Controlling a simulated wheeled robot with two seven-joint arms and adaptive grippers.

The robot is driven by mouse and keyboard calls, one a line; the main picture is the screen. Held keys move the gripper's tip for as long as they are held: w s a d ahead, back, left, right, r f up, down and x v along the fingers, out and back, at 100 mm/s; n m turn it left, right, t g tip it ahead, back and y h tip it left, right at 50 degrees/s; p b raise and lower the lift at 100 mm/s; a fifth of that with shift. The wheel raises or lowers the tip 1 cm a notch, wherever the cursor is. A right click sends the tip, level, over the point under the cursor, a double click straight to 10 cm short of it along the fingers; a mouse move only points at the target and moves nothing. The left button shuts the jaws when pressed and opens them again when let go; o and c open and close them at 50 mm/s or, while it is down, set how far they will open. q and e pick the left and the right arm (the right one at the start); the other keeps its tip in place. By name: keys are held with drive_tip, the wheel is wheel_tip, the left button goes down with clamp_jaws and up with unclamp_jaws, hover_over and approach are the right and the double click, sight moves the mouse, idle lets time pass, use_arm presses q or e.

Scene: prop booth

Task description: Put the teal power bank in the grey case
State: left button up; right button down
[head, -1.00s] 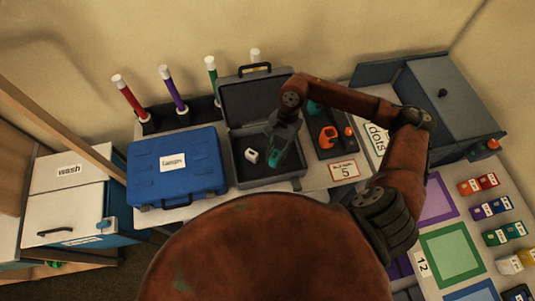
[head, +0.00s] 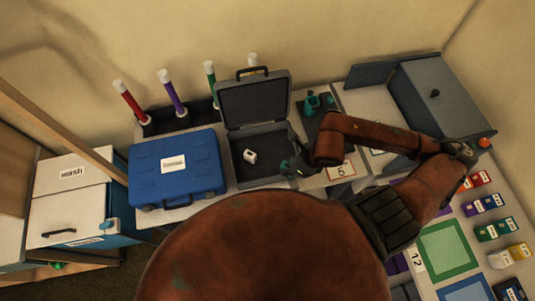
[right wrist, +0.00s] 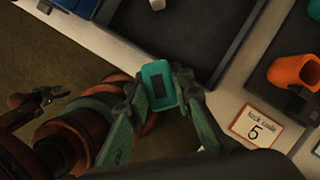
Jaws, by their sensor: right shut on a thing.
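The teal power bank (right wrist: 158,84), with a dark panel on its face, is between the fingertips of my right gripper (right wrist: 157,92) in the right wrist view. That gripper is shut on it. In the head view my right gripper (head: 294,166) is at the front right edge of the grey case (head: 262,184), and the power bank is hard to make out there. The case stands open with its lid up and a small white block (head: 250,156) inside. In the right wrist view the power bank is beside the case's wall (right wrist: 207,78). Dark jaws, apparently my left gripper (right wrist: 47,97), show at the left, their opening unclear.
A closed blue case (head: 200,186) stands left of the grey one. Several coloured tubes stand behind.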

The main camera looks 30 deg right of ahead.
drive_tip(key=w+d+f+b, duration=0.1)
drive_tip(key=w+f+b, duration=0.2)
drive_tip(key=w, duration=0.1)
drive_tip(key=w+d+f+b, duration=0.1)
drive_tip(key=w+f+b, duration=0.1)
drive_tip(key=w+b, duration=0.1)
drive_tip(key=w+f+b, duration=0.3)
drive_tip(key=w+b, duration=0.1)
drive_tip(key=w, duration=0.1)
drive_tip(key=shift+w+d+f, duration=0.25)
drive_tip(key=shift+d+f, duration=0.1)
drive_tip(key=shift+d, duration=0.05)
drive_tip(key=shift+w+d+f, duration=0.1)
drive_tip(key=shift+w+f, duration=0.2)
drive_tip(key=shift+f, duration=0.05)
drive_tip(key=shift+w+f, duration=0.2)
drive_tip(key=shift+f, duration=1.6)
drive_tip(key=shift+f, duration=0.1)
drive_tip(key=c, duration=1.7)
unclamp_jaws()
